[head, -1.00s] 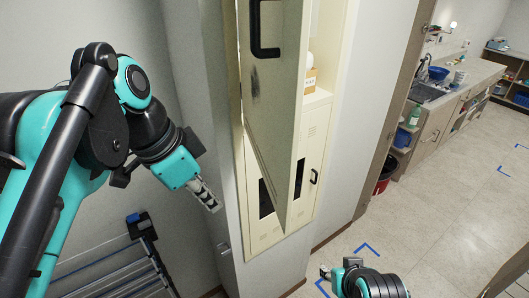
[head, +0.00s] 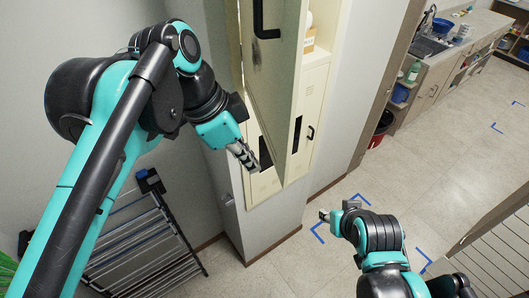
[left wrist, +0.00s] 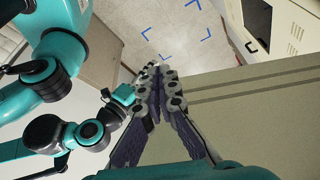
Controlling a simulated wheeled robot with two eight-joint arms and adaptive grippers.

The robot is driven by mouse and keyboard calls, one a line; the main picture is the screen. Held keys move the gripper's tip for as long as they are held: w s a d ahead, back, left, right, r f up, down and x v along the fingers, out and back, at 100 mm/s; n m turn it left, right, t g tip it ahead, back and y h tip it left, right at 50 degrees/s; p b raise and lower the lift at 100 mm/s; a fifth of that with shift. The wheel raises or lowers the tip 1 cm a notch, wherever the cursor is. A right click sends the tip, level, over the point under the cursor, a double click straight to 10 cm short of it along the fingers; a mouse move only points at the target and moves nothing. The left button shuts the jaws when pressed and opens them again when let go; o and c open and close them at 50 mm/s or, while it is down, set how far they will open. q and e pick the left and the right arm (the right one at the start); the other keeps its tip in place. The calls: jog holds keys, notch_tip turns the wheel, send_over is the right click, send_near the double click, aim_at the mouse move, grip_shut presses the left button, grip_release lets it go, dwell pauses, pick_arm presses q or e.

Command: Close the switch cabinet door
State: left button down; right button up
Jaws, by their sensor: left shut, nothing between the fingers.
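The switch cabinet (head: 313,100) is cream and set in a grey wall. Its upper door (head: 272,85) stands open toward me, with a black handle (head: 262,25) near the top. My left gripper (head: 250,163) is shut and empty, left of the door near its lower part. In the left wrist view its closed fingers (left wrist: 155,75) lie beside the broad beige door panel (left wrist: 270,125). I cannot tell if they touch it. My right gripper (head: 325,216) is low over the floor, right of the cabinet; its fingers are too small to read.
A folded drying rack (head: 140,240) leans at the lower left. Lower cabinet doors with a black handle (head: 311,132) are closed. A box (head: 309,40) stands inside the open compartment. A sink counter (head: 440,45) is at the back right. The floor (head: 440,170) between is clear.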

pick_arm(q)
jog(key=shift+w+d+r, duration=0.1)
jog(key=shift+w+d, duration=0.1)
jog(key=shift+d, duration=0.55)
jog(key=shift+w+d, duration=0.2)
jog(key=shift+d, duration=0.5)
